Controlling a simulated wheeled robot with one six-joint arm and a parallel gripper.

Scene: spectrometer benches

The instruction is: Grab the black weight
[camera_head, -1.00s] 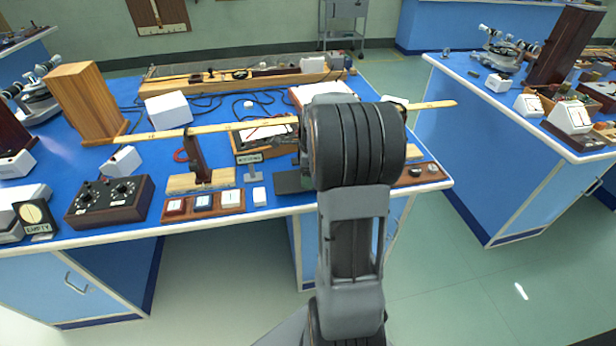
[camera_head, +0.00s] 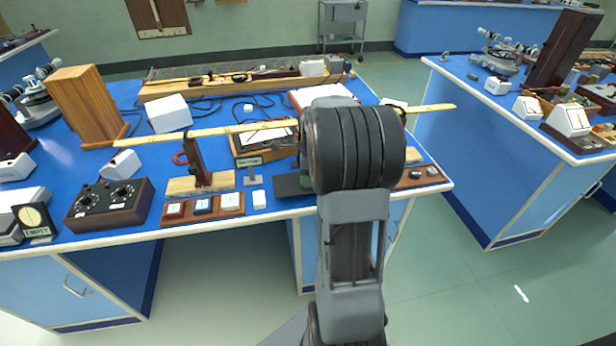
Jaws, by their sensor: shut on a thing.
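My arm's thick dark wrist stands in the middle of the view and reaches over the front of the blue bench (camera_head: 120,225). My gripper's fingers are hidden behind this wrist, so what they hold does not show. I cannot make out a black weight for certain. A long yellow wooden beam (camera_head: 225,129) runs across behind my wrist, its right end (camera_head: 435,108) sticking out beyond it. A dark upright post (camera_head: 194,160) on a pale wood base (camera_head: 185,187) stands beneath the beam's left half.
A tall wooden block (camera_head: 85,105) stands at left, a long wooden rail (camera_head: 215,86) at back. Open floor (camera_head: 440,280) separates the right bench (camera_head: 500,150).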

